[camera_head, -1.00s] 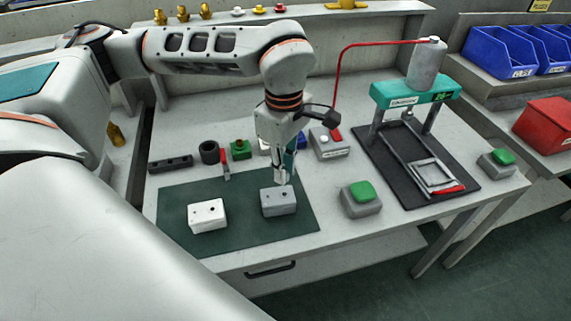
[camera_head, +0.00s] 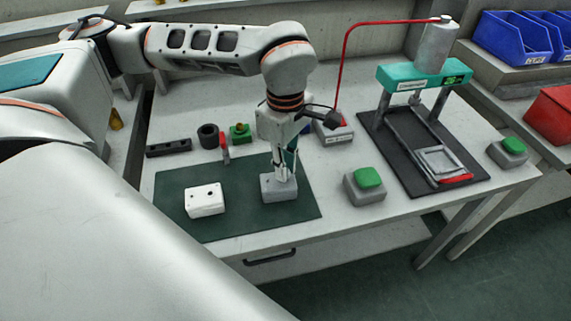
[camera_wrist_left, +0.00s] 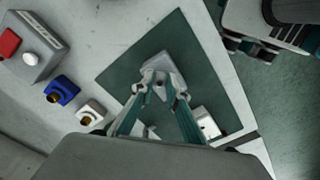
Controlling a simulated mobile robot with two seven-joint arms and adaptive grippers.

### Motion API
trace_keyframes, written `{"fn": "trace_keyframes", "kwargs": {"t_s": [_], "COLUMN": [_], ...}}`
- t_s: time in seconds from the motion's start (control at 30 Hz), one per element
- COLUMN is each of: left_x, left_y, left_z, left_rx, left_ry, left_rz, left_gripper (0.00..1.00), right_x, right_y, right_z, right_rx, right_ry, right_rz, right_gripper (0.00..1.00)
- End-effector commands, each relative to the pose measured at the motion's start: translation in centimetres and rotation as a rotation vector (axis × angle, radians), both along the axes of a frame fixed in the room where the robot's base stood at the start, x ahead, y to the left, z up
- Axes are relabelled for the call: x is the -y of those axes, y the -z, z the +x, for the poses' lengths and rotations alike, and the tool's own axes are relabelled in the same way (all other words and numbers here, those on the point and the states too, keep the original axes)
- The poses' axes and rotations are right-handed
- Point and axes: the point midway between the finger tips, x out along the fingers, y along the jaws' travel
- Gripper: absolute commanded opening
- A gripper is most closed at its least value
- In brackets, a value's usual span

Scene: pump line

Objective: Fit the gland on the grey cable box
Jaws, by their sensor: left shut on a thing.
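The grey cable box (camera_head: 279,187) stands on the dark green mat (camera_head: 236,224); it also shows in the left wrist view (camera_wrist_left: 176,66). My left gripper (camera_head: 282,175) points down at the top of this box. In the left wrist view its fingers (camera_wrist_left: 160,86) come together over the box. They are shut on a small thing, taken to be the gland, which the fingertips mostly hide. I cannot tell whether the gland sits in the box's hole.
A white box (camera_head: 205,200) with dark holes stands left on the mat. Behind are a green block (camera_head: 240,133), a black ring (camera_head: 208,136) and a dark bar (camera_head: 169,148). A green-button box (camera_head: 365,186) and a press (camera_head: 424,76) stand to the right.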

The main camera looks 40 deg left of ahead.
Motion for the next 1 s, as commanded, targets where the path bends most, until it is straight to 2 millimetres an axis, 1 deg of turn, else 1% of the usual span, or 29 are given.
{"fn": "trace_keyframes", "kwargs": {"t_s": [0.5,1.0], "left_x": [0.02,0.01], "left_y": [-0.07,0.05], "left_z": [0.03,0.01], "left_rx": [0.001,0.000], "left_ry": [0.000,0.000], "left_rz": [0.000,0.000], "left_gripper": [0.04,0.04], "right_x": [-0.24,-0.09], "right_y": [0.01,-0.22], "right_z": [-0.80,-0.19], "right_rx": [-0.012,-0.002], "right_ry": [-0.003,-0.001], "right_rz": [0.003,0.002], "right_gripper": [0.40,0.40]}}
